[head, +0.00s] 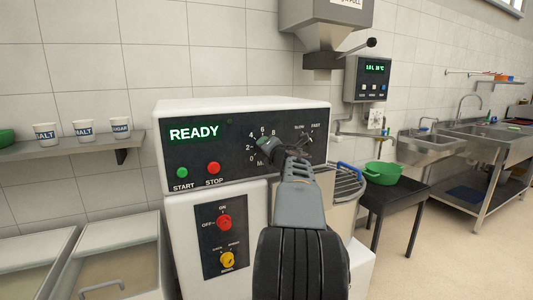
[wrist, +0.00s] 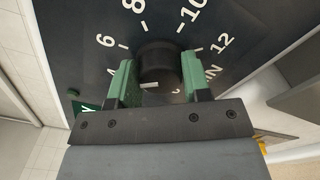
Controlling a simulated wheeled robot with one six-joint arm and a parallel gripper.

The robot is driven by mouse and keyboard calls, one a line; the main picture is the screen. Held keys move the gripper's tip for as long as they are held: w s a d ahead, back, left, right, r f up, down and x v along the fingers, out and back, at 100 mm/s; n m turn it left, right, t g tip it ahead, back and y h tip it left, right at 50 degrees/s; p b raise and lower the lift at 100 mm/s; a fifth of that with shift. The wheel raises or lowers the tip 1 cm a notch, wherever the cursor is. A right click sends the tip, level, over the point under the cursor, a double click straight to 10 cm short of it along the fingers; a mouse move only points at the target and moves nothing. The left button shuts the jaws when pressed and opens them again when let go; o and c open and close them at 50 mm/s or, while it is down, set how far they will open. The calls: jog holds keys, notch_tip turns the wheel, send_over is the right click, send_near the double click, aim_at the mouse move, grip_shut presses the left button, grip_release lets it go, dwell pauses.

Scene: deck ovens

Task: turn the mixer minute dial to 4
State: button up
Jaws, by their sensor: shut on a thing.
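The minute dial (wrist: 158,55) is a round black knob on the mixer's dark control panel. Its printed numbers curve around it; 6, 8, 10 and 12 read clearly in the wrist view, with part of a 4 at the left. My gripper (wrist: 160,80) is shut on the knob, one green finger on each side. A short white mark on the knob lies roughly sideways, toward the left finger; the number it points at is hidden. The mixer display (head: 194,133) reads READY.
Green start (head: 182,173) and red stop (head: 213,168) buttons sit left of the dial. A speed knob (head: 307,139) marked slow to fast is close on its right. Below are red and yellow switches (head: 225,240). A green bowl (head: 382,173) stands on a dark table at right.

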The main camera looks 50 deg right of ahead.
jog(key=shift+n, duration=0.6)
jog(key=shift+r+n+b, duration=0.15)
jog(key=shift+n+b, duration=0.15)
jog(key=shift+b, duration=0.05)
jog(key=o, duration=0.9)
jog(key=shift+w, duration=0.1)
jog(key=shift+o, duration=0.2)
jog(key=v, duration=1.4)
jog(key=shift+w, duration=0.1)
